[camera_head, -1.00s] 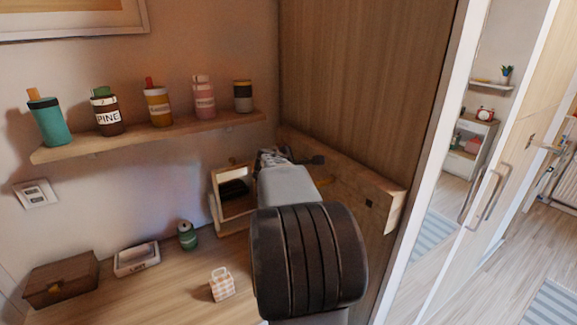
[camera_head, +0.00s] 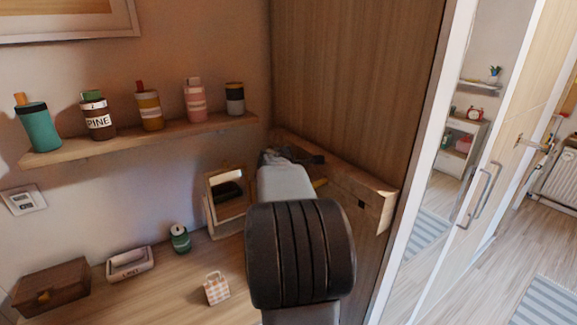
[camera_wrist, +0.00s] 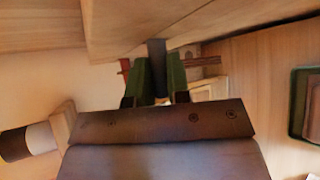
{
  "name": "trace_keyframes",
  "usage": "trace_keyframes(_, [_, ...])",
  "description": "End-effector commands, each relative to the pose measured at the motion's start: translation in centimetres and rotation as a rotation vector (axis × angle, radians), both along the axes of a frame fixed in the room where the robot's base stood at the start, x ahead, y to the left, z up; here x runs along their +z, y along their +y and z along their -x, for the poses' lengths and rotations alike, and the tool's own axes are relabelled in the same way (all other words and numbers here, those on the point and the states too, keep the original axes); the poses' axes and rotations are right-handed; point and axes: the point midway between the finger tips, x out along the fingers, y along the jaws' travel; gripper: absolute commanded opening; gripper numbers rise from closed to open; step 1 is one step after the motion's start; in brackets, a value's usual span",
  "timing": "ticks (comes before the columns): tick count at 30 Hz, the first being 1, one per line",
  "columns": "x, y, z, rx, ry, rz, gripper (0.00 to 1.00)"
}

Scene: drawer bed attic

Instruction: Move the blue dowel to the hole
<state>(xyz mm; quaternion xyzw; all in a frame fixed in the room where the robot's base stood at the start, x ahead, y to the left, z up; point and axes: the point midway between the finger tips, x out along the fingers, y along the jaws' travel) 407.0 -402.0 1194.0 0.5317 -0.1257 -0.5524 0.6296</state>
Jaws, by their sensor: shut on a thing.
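My gripper (camera_wrist: 158,80) shows in the wrist view with its two green fingers close together. They are shut on a dark, bluish-grey upright piece (camera_wrist: 157,53), which I take for the blue dowel. Its far end is close to a pale wooden board (camera_wrist: 205,22); I cannot tell whether they touch. In the head view my gripper (camera_head: 305,157) is mostly hidden behind my arm, beside the wooden rail (camera_head: 342,182) on the wardrobe side. A dark square hole (camera_head: 362,204) shows near the rail's right end, right of and below the gripper. A yellow peg (camera_head: 320,182) lies between them.
A shelf (camera_head: 150,140) with several bottles and jars is on the left wall. Below it, a framed mirror (camera_head: 210,210), green can (camera_head: 180,239), checked bag (camera_head: 216,289), light box (camera_head: 129,263) and brown chest (camera_head: 50,286) stand on the desk.

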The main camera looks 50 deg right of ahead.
Motion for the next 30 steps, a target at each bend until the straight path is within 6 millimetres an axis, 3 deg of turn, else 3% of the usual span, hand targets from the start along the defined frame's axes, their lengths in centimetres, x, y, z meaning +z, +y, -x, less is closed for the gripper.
trace_keyframes(1, [0.0, -0.1, 0.0, 0.0, 0.0, 0.0, 0.0])
trace_keyframes(2, [0.0, -0.1, 0.0, 0.0, 0.0, 0.0, 0.2])
trace_keyframes(10, [0.0, 0.0, 0.0, 0.0, 0.0, 0.0, 0.46])
trace_keyframes(20, [0.3, 0.4, 0.2, 0.0, 0.0, 0.001, 0.47])
trace_keyframes(30, [2.9, 5.4, 2.3, 0.002, -0.004, 0.002, 0.47])
